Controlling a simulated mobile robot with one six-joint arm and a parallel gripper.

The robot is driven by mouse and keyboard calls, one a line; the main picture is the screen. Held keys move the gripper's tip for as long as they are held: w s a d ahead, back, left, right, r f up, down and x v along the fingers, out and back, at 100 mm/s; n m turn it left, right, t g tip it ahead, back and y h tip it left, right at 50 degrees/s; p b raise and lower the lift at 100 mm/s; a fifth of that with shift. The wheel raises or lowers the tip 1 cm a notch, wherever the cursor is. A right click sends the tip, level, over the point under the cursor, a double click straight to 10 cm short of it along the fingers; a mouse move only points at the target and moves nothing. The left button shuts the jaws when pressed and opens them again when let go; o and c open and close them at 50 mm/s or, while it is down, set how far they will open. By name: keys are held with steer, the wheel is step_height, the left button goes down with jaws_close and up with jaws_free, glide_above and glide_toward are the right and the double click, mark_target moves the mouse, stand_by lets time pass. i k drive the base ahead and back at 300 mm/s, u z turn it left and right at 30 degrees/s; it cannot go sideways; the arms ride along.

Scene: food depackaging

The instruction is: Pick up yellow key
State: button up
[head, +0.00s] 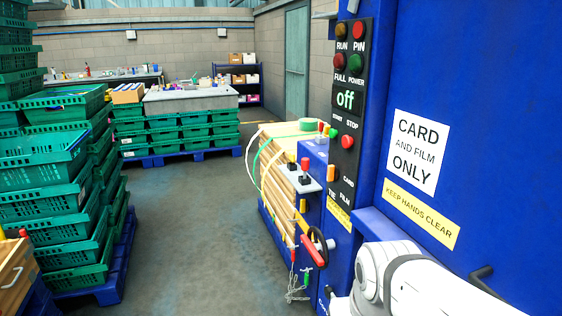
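No yellow key can be made out with certainty in the head view. A small yellow piece (303,205) shows on the side of the blue baler-like machine (480,60), above a red handle (312,250); it is too small to tell what it is. Small red and green tagged items hang on cords below it, by a loose tangle of string (297,290). My white arm shows at the lower right, in front of the machine. My gripper is out of view.
A black control panel (347,105) with an "off" display is on the machine. A strapped bale of card (275,185) stands left of it. Green crates (45,190) are stacked at left, more (180,132) at the back. The grey floor (195,225) between is clear.

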mark_target(293, 156)
steer(key=u, duration=1.1)
steer(key=i, duration=4.65)
steer(key=z, duration=2.3)
